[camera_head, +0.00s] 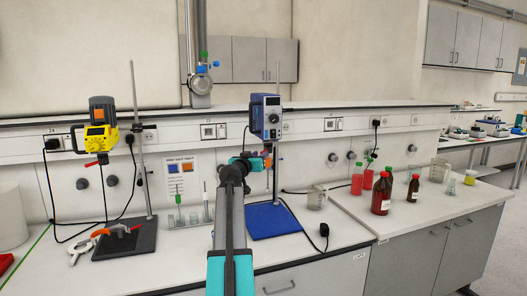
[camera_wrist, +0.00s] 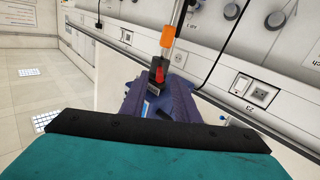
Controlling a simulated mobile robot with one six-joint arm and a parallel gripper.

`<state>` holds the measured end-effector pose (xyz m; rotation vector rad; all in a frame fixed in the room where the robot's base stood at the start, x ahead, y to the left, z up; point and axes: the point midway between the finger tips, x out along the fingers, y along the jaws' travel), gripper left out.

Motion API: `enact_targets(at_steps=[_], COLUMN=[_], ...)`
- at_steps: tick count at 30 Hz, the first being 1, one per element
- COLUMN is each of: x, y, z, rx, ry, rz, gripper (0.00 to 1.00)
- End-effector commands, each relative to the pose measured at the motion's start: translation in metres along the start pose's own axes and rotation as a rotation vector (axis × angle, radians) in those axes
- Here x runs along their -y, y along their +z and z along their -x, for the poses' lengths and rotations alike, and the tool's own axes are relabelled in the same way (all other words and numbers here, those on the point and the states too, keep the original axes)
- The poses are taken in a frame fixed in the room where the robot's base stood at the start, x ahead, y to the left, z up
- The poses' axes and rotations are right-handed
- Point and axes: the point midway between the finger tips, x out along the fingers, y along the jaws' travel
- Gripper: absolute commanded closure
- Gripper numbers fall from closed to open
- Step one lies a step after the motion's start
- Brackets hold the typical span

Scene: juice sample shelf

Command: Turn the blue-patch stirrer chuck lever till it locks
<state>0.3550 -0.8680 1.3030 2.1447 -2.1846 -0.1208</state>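The blue-grey stirrer (camera_head: 266,112) hangs on a thin stand above a dark blue base plate (camera_head: 270,221) in the head view. My gripper (camera_head: 262,161) is just below this stirrer, and hides part of its underside. A small orange part (camera_head: 268,161) shows at the gripper's end. In the wrist view the stirrer's blue body (camera_wrist: 180,103) is partly hidden behind my teal and black gripper (camera_wrist: 160,130). A red piece (camera_wrist: 160,74) and an orange sleeve (camera_wrist: 168,37) on a shaft show beyond it. Finger opening and any contact with the lever are hidden.
A sign (camera_head: 180,168) and small tubes stand between the stirrers. Red bottles (camera_head: 381,194) and a beaker (camera_head: 316,197) stand at right. The front of the bench is mostly clear.

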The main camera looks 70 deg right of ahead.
Motion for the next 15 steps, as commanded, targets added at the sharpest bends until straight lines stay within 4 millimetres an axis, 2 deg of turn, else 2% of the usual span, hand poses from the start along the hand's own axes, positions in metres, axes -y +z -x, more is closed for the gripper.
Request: enact_targets(at_steps=[6, 15], x=[0.001, 0.001], y=[-0.002, -0.001], z=[-0.025, -0.051], rx=[0.001, 0.001], ry=[0.000, 0.000], rz=[0.001, 0.000], gripper=[0.72, 0.72])
